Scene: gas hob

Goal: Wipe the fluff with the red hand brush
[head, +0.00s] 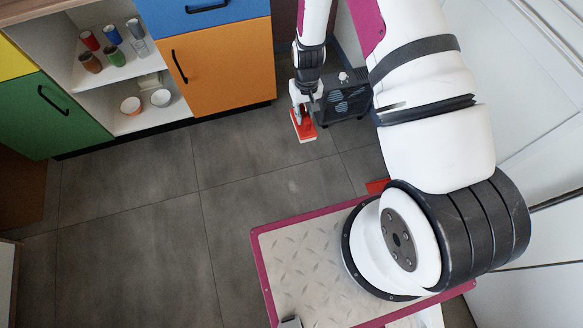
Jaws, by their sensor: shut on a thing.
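My gripper (302,106) hangs from the arm at the upper middle of the head view, right of the orange cabinet. It is shut on the red hand brush (304,126), which has a pale lower edge. The brush is held tilted; I cannot tell whether it touches the floor. A faint pale patch on the grey floor, possibly the fluff (293,185), lies below the brush in the picture and apart from it.
A black box-shaped appliance (346,98) stands just right of the gripper. An orange cabinet (222,68) and open shelves (122,68) with cups and bowls line the upper left. A partly hidden red object (376,186) lies beside my arm. The floor (130,210) at left is clear.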

